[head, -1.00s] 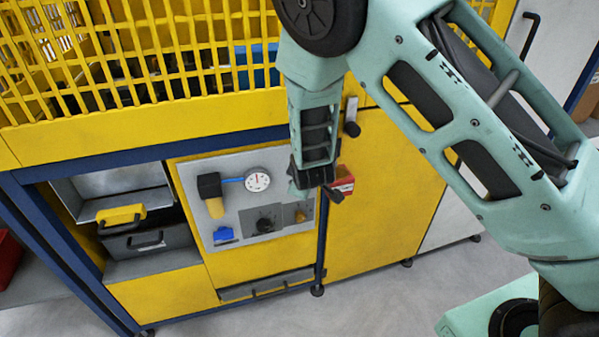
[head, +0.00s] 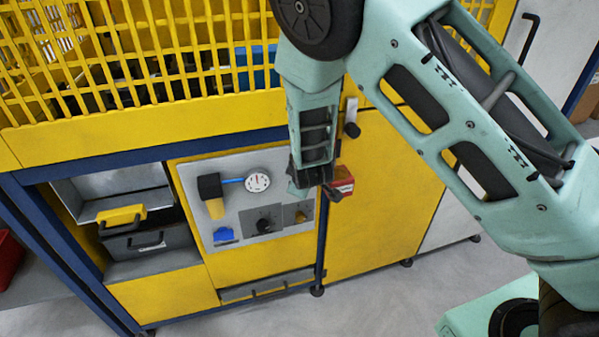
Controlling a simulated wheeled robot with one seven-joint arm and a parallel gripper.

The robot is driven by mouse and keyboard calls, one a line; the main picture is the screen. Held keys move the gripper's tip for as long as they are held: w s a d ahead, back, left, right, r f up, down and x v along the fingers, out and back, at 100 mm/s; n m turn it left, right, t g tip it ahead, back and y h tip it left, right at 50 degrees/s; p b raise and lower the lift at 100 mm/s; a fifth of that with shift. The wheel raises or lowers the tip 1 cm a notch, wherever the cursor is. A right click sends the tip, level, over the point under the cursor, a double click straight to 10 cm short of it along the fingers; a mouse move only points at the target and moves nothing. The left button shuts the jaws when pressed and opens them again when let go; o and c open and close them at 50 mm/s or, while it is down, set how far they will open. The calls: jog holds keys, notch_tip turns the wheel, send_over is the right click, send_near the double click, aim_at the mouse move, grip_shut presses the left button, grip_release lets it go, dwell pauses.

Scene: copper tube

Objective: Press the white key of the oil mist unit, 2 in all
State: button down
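The oil mist unit appears to be the grey panel (head: 240,187) set in the yellow machine front. It carries a round white gauge (head: 257,181), a black-topped yellow bowl (head: 214,207), a blue part (head: 223,235) and a dark plate with a black knob (head: 264,225). A small orange-yellow part (head: 300,217) shows below my gripper. My gripper (head: 312,192) points down in front of the panel's right edge and covers part of it. I cannot make out a white key. Whether the fingers are open, or touch anything, is too small to tell.
A small red box (head: 342,183) is on the machine just right of my gripper. A black-and-grey handle (head: 351,120) sticks out above it. A yellow mesh guard (head: 170,50) stands above. At left, an open bay holds a grey case (head: 150,240) and a yellow-handled piece (head: 120,215).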

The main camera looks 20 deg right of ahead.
jog(key=shift+w, duration=0.55)
dwell(0.6)
dwell(0.4)
jog(key=shift+s+p, duration=0.4)
jog(key=shift+s, duration=0.4)
jog(key=s, duration=0.5)
jog(key=shift+p, duration=0.35)
dwell(2.1)
